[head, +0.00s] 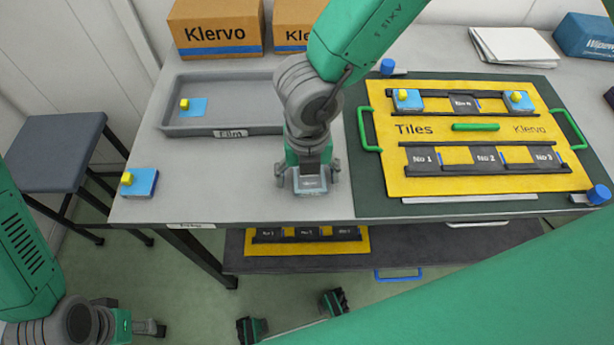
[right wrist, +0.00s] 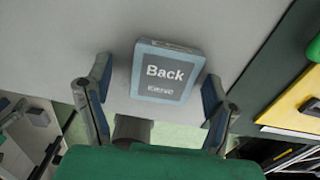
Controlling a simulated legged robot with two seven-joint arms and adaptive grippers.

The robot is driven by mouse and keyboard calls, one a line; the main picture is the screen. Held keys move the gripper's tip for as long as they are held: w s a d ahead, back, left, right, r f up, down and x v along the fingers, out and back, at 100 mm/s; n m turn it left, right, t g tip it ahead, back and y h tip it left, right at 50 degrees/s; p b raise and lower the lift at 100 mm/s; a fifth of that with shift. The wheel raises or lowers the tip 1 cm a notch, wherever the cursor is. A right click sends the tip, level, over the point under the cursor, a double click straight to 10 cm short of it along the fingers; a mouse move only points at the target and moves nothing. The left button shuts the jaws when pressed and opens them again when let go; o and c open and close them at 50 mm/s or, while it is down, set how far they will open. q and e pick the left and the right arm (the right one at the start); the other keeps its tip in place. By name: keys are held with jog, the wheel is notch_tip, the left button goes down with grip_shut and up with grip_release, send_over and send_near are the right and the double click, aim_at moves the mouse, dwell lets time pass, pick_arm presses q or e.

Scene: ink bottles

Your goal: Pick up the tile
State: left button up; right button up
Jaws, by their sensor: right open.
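A tile with a grey face marked "Back" (right wrist: 165,75) lies near the table's front edge. It also shows in the head view (head: 310,184), partly hidden under my right gripper (head: 308,175). In the right wrist view my right gripper (right wrist: 157,100) is open, with one finger on each side of the tile and gaps between. Other tiles are light blue with yellow knobs: one at the table's front left corner (head: 140,184), one in the grey tray (head: 194,108), and two on the yellow board (head: 408,100) (head: 519,101). My left gripper (head: 150,328) is low at the left, beside the table; its jaws are unclear.
The tray (head: 230,133) stands behind and left of my right gripper. The yellow board (head: 420,180) with green handles and numbered slots lies right on a dark mat (head: 362,190). Klervo boxes (head: 215,27) stand at the back. A stool (head: 55,150) is left of the table.

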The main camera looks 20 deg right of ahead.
jog(key=shift+d, duration=0.25)
jog(key=c, duration=1.3)
